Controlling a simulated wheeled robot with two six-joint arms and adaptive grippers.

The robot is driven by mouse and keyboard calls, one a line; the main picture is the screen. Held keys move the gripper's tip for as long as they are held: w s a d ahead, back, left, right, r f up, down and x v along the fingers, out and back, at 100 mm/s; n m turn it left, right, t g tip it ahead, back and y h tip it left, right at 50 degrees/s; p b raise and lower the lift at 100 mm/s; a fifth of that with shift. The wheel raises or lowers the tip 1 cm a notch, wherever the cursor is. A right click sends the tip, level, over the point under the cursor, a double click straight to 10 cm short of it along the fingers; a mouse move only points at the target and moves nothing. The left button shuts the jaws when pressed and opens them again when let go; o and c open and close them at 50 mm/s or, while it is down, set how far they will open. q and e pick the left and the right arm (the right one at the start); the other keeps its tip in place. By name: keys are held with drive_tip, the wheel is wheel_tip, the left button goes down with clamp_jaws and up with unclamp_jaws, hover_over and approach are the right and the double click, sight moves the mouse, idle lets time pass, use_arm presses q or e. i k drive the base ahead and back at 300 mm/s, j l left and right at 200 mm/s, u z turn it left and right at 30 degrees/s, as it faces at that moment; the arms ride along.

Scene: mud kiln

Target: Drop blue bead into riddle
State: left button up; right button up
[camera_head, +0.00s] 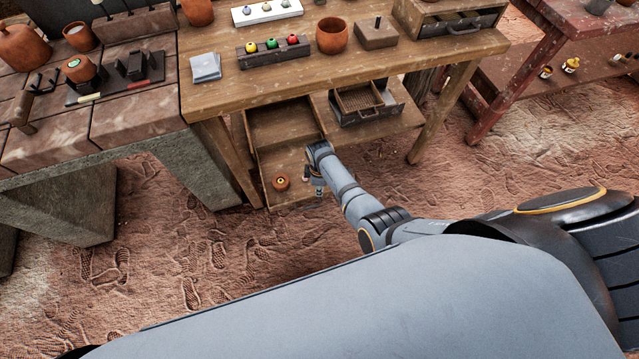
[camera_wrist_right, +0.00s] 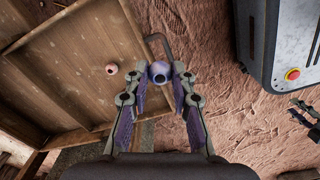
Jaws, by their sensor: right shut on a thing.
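A blue bead (camera_wrist_right: 159,73) with a dark hole shows between the fingertips of my right gripper (camera_wrist_right: 160,80) in the right wrist view. The fingers are shut on it. In the head view my right gripper (camera_head: 319,188) hangs beside the front right part of a pulled-out wooden drawer (camera_head: 262,160); the bead cannot be made out there. The riddle, a small wooden-framed sieve (camera_head: 359,98), sits on a dark box on the low shelf, behind and right of the gripper. It looks empty.
An orange bead (camera_head: 281,182) lies in the drawer, also in the wrist view (camera_wrist_right: 111,69). A dark handle (camera_wrist_right: 157,43) sticks out from the drawer. The wooden table (camera_head: 345,78) overhangs the riddle. The table leg (camera_head: 445,110) stands to its right.

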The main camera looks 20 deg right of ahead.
sight(349, 105)
drive_tip(key=i+l, duration=0.1)
drive_tip(key=l, duration=0.35)
drive_tip(key=i+l, duration=0.1)
drive_tip(key=l, duration=0.3)
drive_tip(key=i+l+z, duration=0.1)
drive_tip(key=l, duration=0.35)
